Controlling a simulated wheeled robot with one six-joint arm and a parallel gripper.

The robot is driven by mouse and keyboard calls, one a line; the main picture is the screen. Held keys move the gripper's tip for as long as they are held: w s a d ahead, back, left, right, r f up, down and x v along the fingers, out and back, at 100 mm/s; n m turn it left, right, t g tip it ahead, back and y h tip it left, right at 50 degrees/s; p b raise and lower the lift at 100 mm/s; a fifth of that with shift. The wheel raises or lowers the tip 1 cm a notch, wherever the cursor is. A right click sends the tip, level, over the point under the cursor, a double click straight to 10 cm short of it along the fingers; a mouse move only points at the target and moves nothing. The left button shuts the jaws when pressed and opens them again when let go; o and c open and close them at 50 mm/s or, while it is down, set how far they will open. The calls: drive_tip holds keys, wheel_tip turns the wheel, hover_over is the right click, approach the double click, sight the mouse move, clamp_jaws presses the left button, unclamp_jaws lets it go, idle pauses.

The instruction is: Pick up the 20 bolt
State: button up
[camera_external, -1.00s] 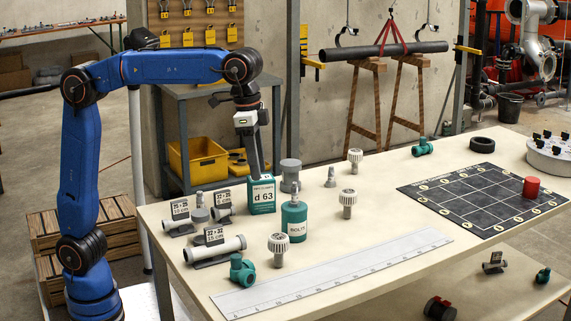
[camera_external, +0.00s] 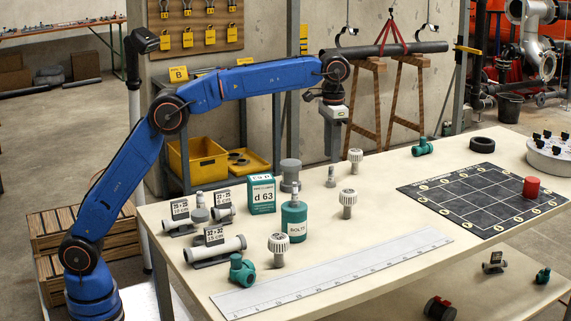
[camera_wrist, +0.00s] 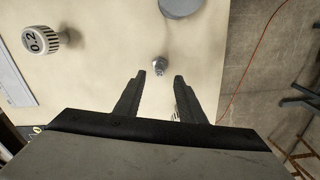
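A small metal bolt (camera_external: 330,177) stands on the table below my gripper (camera_external: 334,158); no number is legible on it. In the wrist view a small metal bolt (camera_wrist: 160,67) stands just beyond the fingertips, near the line midway between them. My gripper (camera_wrist: 158,75) is open there, with nothing between its fingertips.
White ribbed-headed pieces (camera_external: 348,197) stand nearby; one (camera_wrist: 42,40) reads 0.2 in the wrist view. A grey cylinder (camera_external: 290,172) and the teal d 63 box (camera_external: 262,195) are to the left. A long ruler (camera_external: 335,272) lies in front. A dark grid mat (camera_external: 450,203) is to the right.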

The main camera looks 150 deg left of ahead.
sight(331, 167)
drive_tip(key=shift+d+f, duration=0.1)
drive_tip(key=shift+f, duration=3.35)
drive_tip(key=shift+c, duration=0.2)
clamp_jaws()
